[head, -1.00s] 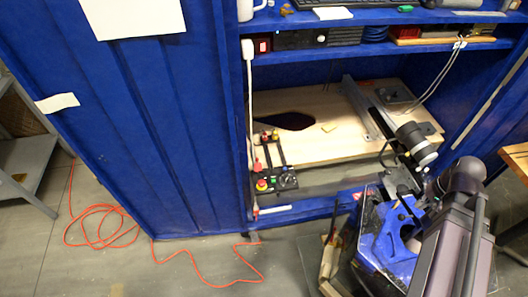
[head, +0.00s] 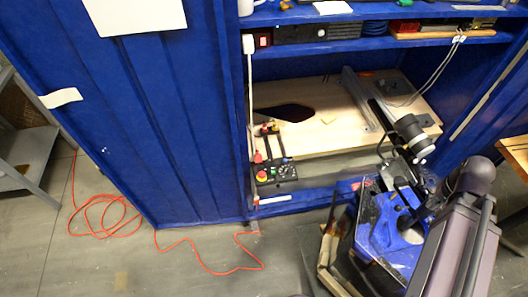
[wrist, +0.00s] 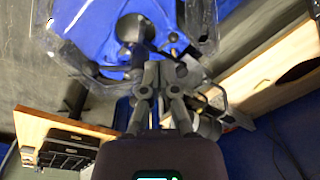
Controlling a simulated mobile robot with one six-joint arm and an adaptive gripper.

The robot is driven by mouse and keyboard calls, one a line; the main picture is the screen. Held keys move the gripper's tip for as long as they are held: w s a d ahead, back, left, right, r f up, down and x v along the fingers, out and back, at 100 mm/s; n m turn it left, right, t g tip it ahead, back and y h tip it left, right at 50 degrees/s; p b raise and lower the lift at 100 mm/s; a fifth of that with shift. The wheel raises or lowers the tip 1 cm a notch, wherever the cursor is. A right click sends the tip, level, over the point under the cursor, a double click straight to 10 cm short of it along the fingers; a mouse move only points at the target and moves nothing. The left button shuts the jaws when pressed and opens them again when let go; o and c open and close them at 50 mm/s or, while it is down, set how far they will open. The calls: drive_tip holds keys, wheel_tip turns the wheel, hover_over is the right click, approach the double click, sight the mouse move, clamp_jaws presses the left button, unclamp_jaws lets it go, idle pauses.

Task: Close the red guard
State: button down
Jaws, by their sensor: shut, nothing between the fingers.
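A small black control panel (head: 284,170) stands at the front left of the wooden bench board inside the blue cabinet. It carries a red mushroom button on yellow (head: 262,176). A small red part (head: 258,158) stands just behind that button, and another red part (head: 275,128) is farther back; both are too small to tell which is the guard or its position. My gripper (wrist: 160,72) is shut and empty in the wrist view, over or beside a clear-walled tank with blue inside (wrist: 85,25). The panel is not visible there. In the head view I cannot make out the fingertips.
The tank (head: 398,225) stands at the cabinet's front right, well right of the panel. The bench board (head: 325,135) has a dark cutout and a metal rail. A shelf (head: 330,47) hangs above. An orange cable (head: 215,270) lies on the open floor at left.

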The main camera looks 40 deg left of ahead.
sight(258, 156)
drive_tip(key=w+a+f+g+y+b, duration=0.1)
drive_tip(key=w+a+f+y+b, duration=0.1)
drive_tip(key=a+f+y+b, duration=0.2)
drive_tip(key=w+a+f+m+g+y+b, duration=0.1)
drive_tip(key=a+f+y+b, duration=0.4)
drive_tip(key=a+f+b, duration=0.6)
drive_tip(key=w+a+f+g+y+b, duration=0.1)
drive_tip(key=a+f+y+b, duration=0.3)
drive_tip(key=a+b, duration=1.5)
drive_tip(key=shift+w+a+f+m, duration=0.2)
drive_tip(key=shift+a+f, duration=0.4)
drive_tip(key=shift+a, duration=2.15)
drive_tip(key=shift+w+a+f+m, duration=0.1)
drive_tip(key=shift+w+a+f, duration=0.4)
drive_tip(key=shift+a, duration=2.25)
drive_tip(key=shift+w+a+f+m, duration=0.1)
drive_tip(key=shift+a+f, duration=0.6)
drive_tip(key=shift+a, duration=2.05)
drive_tip(key=shift+s+a+r+y+b, duration=0.15)
drive_tip(key=shift+a+y+b, duration=0.15)
drive_tip(key=shift+a+b, duration=0.2)
drive_tip(key=shift+a, duration=0.1)
